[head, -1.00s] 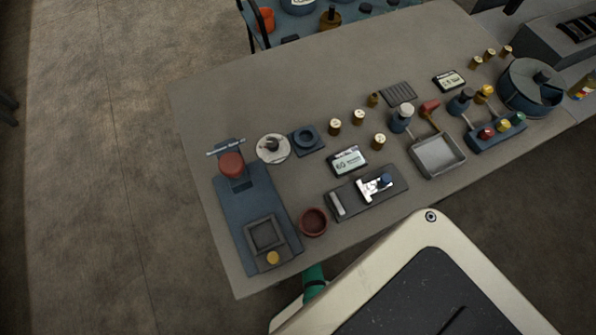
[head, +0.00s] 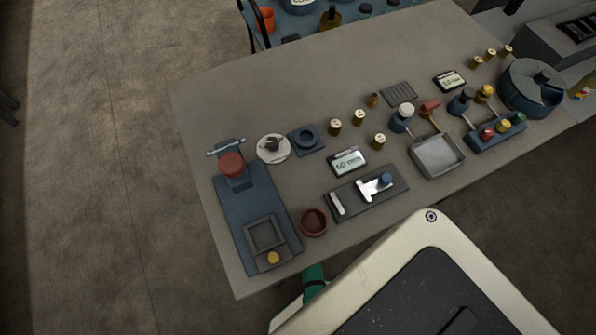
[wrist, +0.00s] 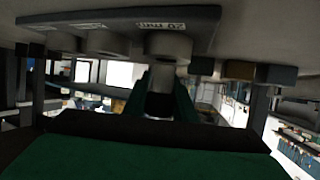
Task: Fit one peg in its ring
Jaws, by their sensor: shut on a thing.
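In the wrist view my gripper (wrist: 161,100) has two green fingers shut on a pale grey cylinder, apparently the peg (wrist: 160,78). The peg's far end is up against or just in front of a pale grey round ring (wrist: 168,47). I cannot tell whether it has entered it. The ring sits on a dark plate (wrist: 60,22) with a label that appears upside down. Two similar grey round parts (wrist: 104,42) are on the plate left of it.
In the head view a grey table (head: 260,95) holds brass cylinders (head: 334,126), a grey tray (head: 437,156), a red-brown bowl (head: 313,222) and a blue press-like stand (head: 245,215). In the wrist view, dark blocks (wrist: 240,70) lie right of the ring, close to the fingers.

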